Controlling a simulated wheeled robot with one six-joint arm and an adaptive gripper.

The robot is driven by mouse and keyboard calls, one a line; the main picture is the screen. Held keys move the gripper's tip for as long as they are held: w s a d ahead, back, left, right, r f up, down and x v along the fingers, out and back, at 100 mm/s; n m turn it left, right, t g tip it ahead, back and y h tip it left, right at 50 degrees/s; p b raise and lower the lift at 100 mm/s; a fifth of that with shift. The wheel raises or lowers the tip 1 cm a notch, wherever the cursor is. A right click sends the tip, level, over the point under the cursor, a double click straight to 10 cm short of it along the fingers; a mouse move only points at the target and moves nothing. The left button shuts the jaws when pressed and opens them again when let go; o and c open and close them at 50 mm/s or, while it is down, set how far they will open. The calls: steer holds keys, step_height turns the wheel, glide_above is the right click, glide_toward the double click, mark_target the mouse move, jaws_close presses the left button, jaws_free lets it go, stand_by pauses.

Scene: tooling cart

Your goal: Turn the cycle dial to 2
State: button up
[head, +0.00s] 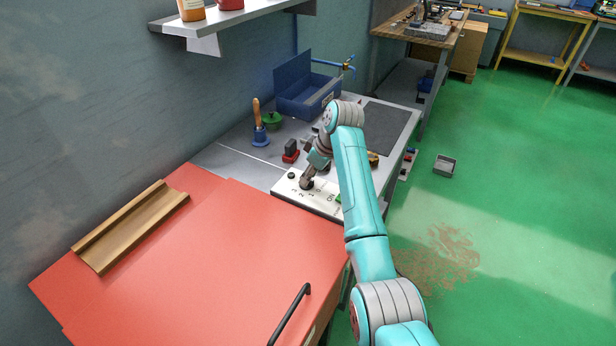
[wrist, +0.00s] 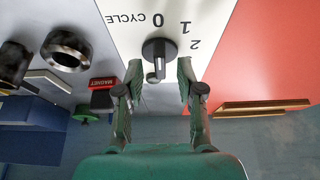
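The white control panel (head: 318,203) lies on the grey bench beside the red surface. In the wrist view the panel (wrist: 128,38) carries the word CYCLE and the numbers 0, 1 and 2, upside down. The cycle dial (wrist: 157,48) is a dark round knob with a grey bar across it, in line with 0 at one end. Which end is the pointer I cannot tell. My gripper (wrist: 160,77) is open, one finger on each side of the bar, with gaps visible. In the head view my gripper (head: 308,180) is over the panel and hides most of the dial.
A red magnet block (wrist: 104,83) and a dark ring (wrist: 67,48) are near the panel. A blue bin (head: 305,97), a blue hand bell (head: 260,136) and a green pot (head: 272,121) stand behind. A wooden channel (head: 130,228) lies on the red surface (head: 215,260), otherwise clear.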

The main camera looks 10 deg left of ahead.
steer(key=shift+a+f, duration=0.25)
steer(key=shift+f, duration=0.35)
jaws_close()
